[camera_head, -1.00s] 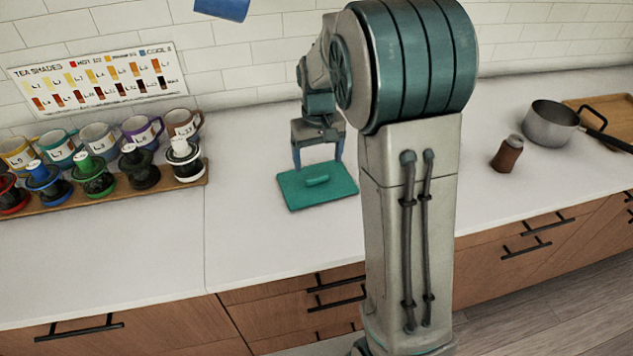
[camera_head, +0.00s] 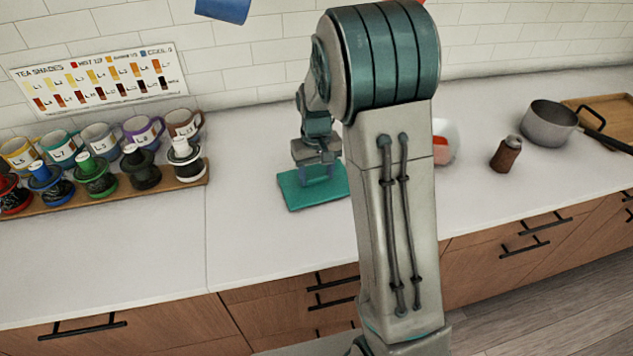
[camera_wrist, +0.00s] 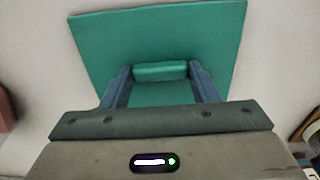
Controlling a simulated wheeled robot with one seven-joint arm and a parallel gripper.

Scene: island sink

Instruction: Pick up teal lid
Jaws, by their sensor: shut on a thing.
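The teal lid (camera_head: 297,194) is a flat square plate with a raised bar handle, lying on the white countertop left of my arm in the head view. In the wrist view the lid (camera_wrist: 105,40) fills the upper middle, with its handle (camera_wrist: 160,71) between my blue fingers. My gripper (camera_head: 316,176) is down at the lid in the head view, and it also shows in the wrist view (camera_wrist: 160,75). It is shut on the handle from both ends. The lid looks flat on the counter. My arm hides its right edge in the head view.
A wooden rack (camera_head: 140,189) with several labelled mugs and colored-topped jars stands at the left. A white round container (camera_head: 447,141), a brown jar (camera_head: 506,153), a pot (camera_head: 551,123) and a wooden tray (camera_head: 603,108) are to the right. The counter in front of the lid is clear.

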